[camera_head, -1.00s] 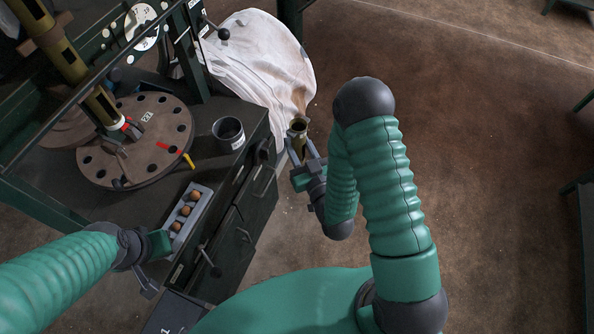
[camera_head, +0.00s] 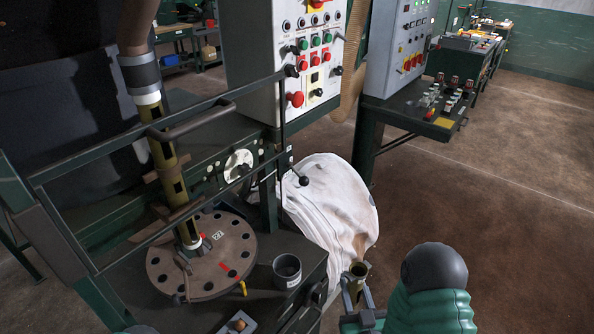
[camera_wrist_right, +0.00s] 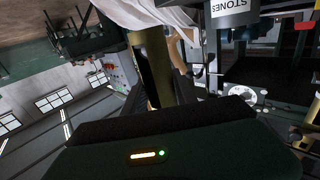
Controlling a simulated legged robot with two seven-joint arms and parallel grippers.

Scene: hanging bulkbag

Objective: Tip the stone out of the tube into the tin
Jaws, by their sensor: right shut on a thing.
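My right gripper (camera_head: 358,293) is shut on the brass tube (camera_head: 358,269), just right of the dark cabinet's edge. The tube stands roughly upright with its open mouth up. It also shows in the right wrist view (camera_wrist_right: 150,65). The grey tin (camera_head: 287,271) stands on the cabinet top, left of the tube and apart from it. In the right wrist view the tin (camera_wrist_right: 231,10) bears a label reading STONES. I cannot see a stone inside the tube. My left gripper is not in view in the head view.
A round plate with holes (camera_head: 165,272) and a column lie left of the tin. A white bulk bag (camera_head: 325,205) hangs behind the tube. Dark rails (camera_head: 90,160) cross at left. Control panels (camera_head: 300,60) stand behind. Open floor (camera_head: 530,230) is at right.

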